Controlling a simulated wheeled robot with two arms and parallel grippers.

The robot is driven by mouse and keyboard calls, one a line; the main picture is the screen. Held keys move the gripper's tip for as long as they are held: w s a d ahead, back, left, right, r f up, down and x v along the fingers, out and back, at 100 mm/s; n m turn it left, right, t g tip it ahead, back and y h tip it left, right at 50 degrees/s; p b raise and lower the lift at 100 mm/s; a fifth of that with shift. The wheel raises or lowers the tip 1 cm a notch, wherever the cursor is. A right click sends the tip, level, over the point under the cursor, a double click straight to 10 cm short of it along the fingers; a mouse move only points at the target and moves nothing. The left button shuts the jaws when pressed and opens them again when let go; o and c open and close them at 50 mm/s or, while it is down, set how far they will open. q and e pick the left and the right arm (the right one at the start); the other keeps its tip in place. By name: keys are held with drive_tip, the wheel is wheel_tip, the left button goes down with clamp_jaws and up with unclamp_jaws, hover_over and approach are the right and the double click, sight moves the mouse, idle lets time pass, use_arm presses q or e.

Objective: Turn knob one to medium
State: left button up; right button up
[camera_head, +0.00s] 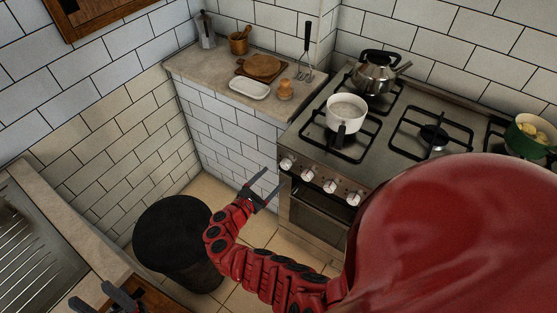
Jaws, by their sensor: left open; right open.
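The stove (400,165) has a row of white knobs along its front. The leftmost knob (287,164) is at the left end, followed by a second knob (307,175), a third knob (330,186) and one more knob (353,199). I cannot read knob numbers or settings. My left gripper (274,176) is open and empty, with its fingers pointing toward the leftmost knob. It appears close to that knob, but I cannot tell whether it touches.
A white pot (346,108) and a kettle (377,75) stand on the left burners. A green pot (527,137) is at right. A dark round bin (178,240) stands on the floor left of my arm. The counter (205,70) holds small kitchenware.

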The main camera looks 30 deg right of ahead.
drive_tip(key=b+v, duration=0.1)
drive_tip(key=v, duration=0.9)
drive_tip(key=shift+a, duration=0.35)
